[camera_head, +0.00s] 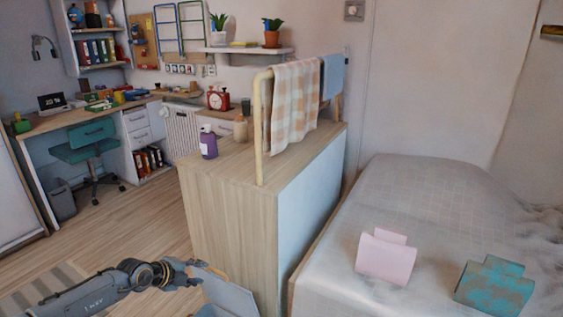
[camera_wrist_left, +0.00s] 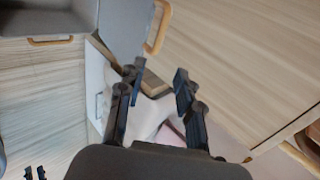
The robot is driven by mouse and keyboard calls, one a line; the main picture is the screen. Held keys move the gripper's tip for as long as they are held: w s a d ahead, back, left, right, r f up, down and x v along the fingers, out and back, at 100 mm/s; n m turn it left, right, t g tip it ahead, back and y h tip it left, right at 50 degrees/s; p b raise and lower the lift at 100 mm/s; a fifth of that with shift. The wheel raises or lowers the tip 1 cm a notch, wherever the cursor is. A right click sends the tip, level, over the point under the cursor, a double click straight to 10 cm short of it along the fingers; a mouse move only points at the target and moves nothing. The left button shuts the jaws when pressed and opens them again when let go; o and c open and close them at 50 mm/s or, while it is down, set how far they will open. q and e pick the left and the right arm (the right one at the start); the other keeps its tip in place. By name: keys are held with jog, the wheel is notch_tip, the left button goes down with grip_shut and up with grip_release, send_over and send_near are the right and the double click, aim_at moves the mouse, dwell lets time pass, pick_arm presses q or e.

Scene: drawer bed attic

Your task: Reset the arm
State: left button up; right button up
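My left arm comes in from the lower left of the head view. Its gripper (camera_head: 198,274) is beside the wooden cabinet (camera_head: 228,215), close to a grey drawer-like part (camera_head: 228,296) with a wooden handle. In the left wrist view the two dark fingers of the left gripper (camera_wrist_left: 157,78) stand apart, with nothing held between them. A grey panel (camera_wrist_left: 140,25) with a wooden handle (camera_wrist_left: 158,28) is just beyond the fingers there.
The bed (camera_head: 400,200) at the right holds a pink object (camera_head: 386,258) and a teal patterned one (camera_head: 494,286). A purple bottle (camera_head: 208,142) stands on the cabinet top. A teal chair (camera_head: 88,142) is at the desk. The wooden floor (camera_head: 140,215) between is clear.

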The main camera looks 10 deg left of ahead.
pick_arm(q)
jog(key=s+d+f+n+t+h, duration=0.1)
jog(key=s+d+f+n+t, duration=0.2)
jog(key=d, duration=0.4)
jog(key=s+d+n+t+h, duration=0.1)
jog(key=d+n+t, duration=0.1)
jog(key=d+n, duration=0.35)
jog(key=s+a+f+n+g+y, duration=0.2)
jog(key=s+f+n+g+y, duration=0.25)
jog(key=s+f, duration=0.8)
jog(key=s+a+f+n+g+y, duration=0.1)
jog(key=s+f+n+g+y, duration=0.4)
jog(key=s+f, duration=0.8)
jog(key=s+a+n+g+h+p, duration=0.1)
jog(key=s+n+g+h+p, duration=0.1)
jog(key=s+p, duration=1.4)
jog(key=s+g+h, duration=0.1)
jog(key=s, duration=1.2)
jog(key=shift+a+f, duration=0.25)
jog(key=shift+f, duration=0.05)
pick_arm(e)
jog(key=s+d+g, duration=0.1)
jog(key=s+d, duration=0.2)
jog(key=s, duration=1.4)
jog(key=shift+f, duration=0.25)
